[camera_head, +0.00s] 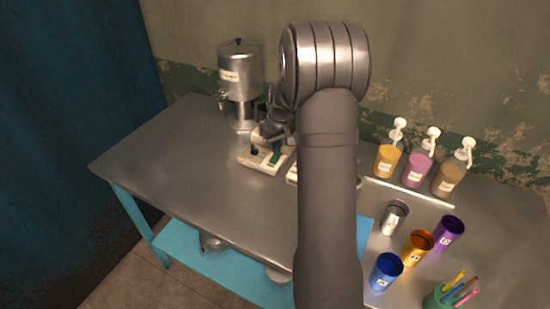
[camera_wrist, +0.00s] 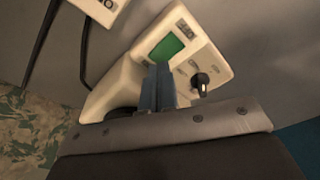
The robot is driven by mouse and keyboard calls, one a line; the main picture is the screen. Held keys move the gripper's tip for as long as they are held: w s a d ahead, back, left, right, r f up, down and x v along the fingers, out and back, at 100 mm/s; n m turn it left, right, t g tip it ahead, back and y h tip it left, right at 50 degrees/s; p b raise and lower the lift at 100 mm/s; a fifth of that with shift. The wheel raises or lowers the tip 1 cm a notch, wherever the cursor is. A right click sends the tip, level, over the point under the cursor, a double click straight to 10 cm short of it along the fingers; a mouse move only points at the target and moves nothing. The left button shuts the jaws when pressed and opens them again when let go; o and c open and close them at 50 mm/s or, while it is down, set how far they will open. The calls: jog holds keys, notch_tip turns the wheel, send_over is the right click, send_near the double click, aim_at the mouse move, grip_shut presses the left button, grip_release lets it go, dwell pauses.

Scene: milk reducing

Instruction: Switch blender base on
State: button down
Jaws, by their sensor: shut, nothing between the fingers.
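The blender base, a cream-coloured unit, stands on the table in the head view (camera_head: 258,161), partly covered by my arm. In the wrist view its front panel (camera_wrist: 214,62) carries a green screen (camera_wrist: 167,48) and a black knob (camera_wrist: 200,82) with small markings around it. My gripper (camera_wrist: 158,72) is shut and empty, its fingertips just below the screen and to the left of the knob. I cannot tell whether the fingertips touch the panel. In the head view my gripper (camera_head: 275,133) is above the back of the base.
A metal dispenser (camera_head: 240,75) stands behind the base. A second pale device (camera_head: 292,175) is partly hidden by my arm; a pale device corner (camera_wrist: 100,8) shows in the wrist view. Pump bottles (camera_head: 418,168), cups (camera_head: 417,245) and a pen holder (camera_head: 443,298) are right. The table's left is clear.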

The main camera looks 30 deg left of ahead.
jog(key=shift+f, duration=0.65)
jog(key=shift+r, duration=3.55)
jog(key=shift+f, duration=0.1)
notch_tip(320, 180, down, 7)
jog(key=shift+r, duration=0.1)
